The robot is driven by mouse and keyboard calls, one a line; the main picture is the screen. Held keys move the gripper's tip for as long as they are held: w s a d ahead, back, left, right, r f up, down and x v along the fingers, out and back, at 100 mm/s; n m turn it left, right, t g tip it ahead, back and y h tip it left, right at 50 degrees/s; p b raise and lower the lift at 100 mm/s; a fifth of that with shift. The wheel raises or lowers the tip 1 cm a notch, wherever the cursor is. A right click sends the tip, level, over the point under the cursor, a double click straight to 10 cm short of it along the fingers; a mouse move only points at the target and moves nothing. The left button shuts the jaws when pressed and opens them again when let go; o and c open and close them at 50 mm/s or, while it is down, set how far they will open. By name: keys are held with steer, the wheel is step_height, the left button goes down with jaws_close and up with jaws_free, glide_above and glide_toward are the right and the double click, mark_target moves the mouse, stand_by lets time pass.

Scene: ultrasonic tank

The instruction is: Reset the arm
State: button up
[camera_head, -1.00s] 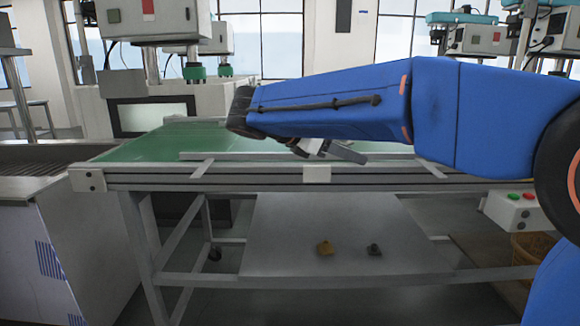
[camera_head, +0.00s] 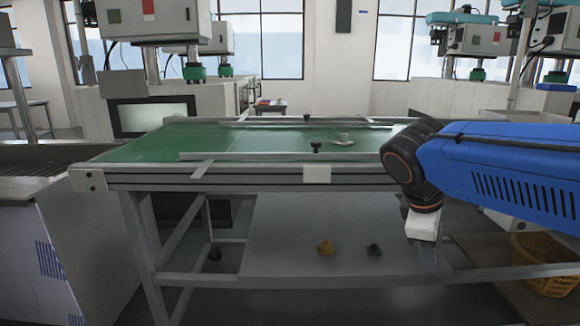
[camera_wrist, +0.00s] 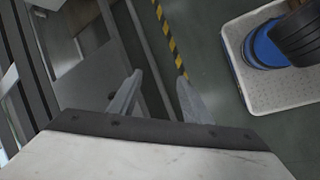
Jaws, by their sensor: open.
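My gripper (camera_wrist: 155,95) shows in the wrist view with its two fingers apart and nothing between them. In the head view, my blue arm reaches in from the right, and its white end piece hangs down in front of the conveyor table's right part. The fingers are hard to make out there. Below the fingers in the wrist view lie the grey floor and a yellow-black stripe (camera_wrist: 170,38).
A yellow basket (camera_head: 545,262) stands at right.

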steer(key=s+f+m+t+y, duration=0.2)
steer(key=s+f+m+y, duration=0.2)
steer(key=s+f+m, duration=0.7)
steer(key=shift+s+a+f+y, duration=0.3)
steer(key=shift+s+y, duration=0.1)
